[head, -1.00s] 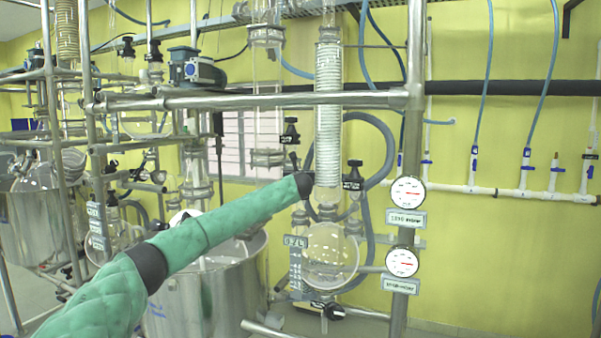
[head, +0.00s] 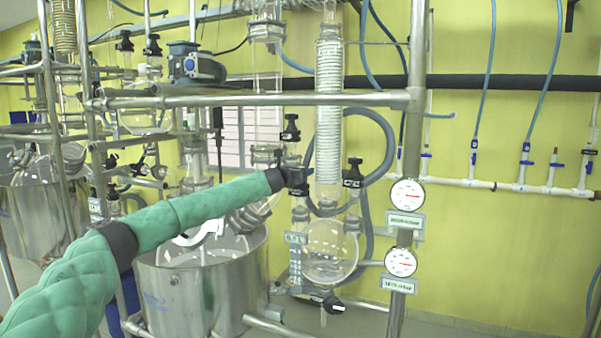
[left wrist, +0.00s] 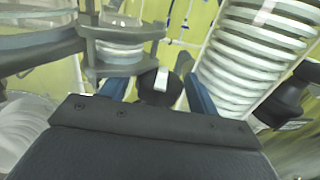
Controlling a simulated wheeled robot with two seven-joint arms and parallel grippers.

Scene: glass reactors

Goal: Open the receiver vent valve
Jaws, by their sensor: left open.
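In the left wrist view, a round black valve knob (left wrist: 151,92) with a white bar on its face sits between the two blue fingers of my left gripper (left wrist: 160,88). The fingers are open, one on each side of the knob; I cannot tell if they touch it. In the head view, my left gripper (head: 295,180) is at the end of the green-sleeved arm, among the glassware above the round receiver flask (head: 330,250). Its fingers are hard to make out there. My right gripper is out of view.
A coiled glass condenser (head: 328,110) rises right of the gripper; its coils (left wrist: 245,55) also fill the right of the wrist view. A steel crossbar (head: 250,100) runs above the arm. A steel post with gauges (head: 407,193) stands to the right. A steel vessel (head: 200,285) is below.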

